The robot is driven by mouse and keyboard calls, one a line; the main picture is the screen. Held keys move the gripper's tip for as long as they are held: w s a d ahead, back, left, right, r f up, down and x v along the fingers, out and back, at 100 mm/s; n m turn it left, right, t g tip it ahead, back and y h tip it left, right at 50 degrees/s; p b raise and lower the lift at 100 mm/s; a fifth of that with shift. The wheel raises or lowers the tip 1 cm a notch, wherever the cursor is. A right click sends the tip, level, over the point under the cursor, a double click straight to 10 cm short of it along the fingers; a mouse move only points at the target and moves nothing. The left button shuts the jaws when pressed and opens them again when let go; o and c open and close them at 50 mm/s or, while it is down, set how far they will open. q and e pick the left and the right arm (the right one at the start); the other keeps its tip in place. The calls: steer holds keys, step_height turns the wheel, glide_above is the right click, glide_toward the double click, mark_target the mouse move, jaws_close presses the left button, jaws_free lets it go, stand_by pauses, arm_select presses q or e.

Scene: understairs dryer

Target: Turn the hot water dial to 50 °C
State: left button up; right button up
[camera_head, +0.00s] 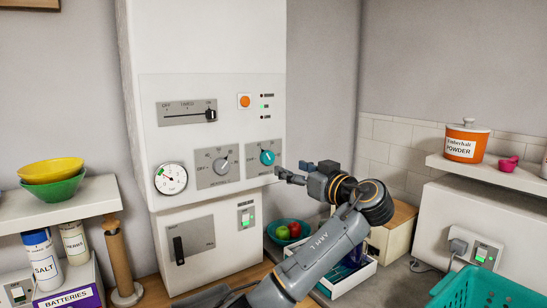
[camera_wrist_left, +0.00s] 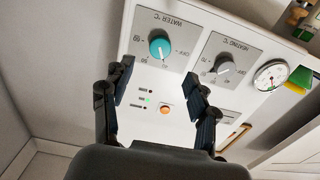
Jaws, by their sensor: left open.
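The hot water dial is a round teal knob (camera_head: 267,157) with a white mark, on a grey plate (camera_head: 252,169) on the white boiler front. In the left wrist view the teal knob (camera_wrist_left: 161,47) sits beyond and roughly between the fingertips, on a plate reading "WATER °C". My right gripper is not in view.
The heating dial (camera_head: 220,166) is beside the water dial on the left, with a gauge (camera_head: 171,178) beyond it. An orange button (camera_head: 245,101) and a slider (camera_head: 210,114) are above. A fruit bowl (camera_head: 287,232) and a white tray (camera_head: 349,281) lie below my arm.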

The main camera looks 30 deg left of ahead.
mark_target(269, 159)
arm_select(q)
steer(key=p+x, duration=0.2)
steer(key=x, duration=0.6)
steer(key=shift+r+p, duration=0.1)
steer(key=shift+p, duration=0.3)
steer(key=shift+w+a, duration=0.2)
steer(key=shift+a, duration=0.45)
steer(key=c, duration=1.2)
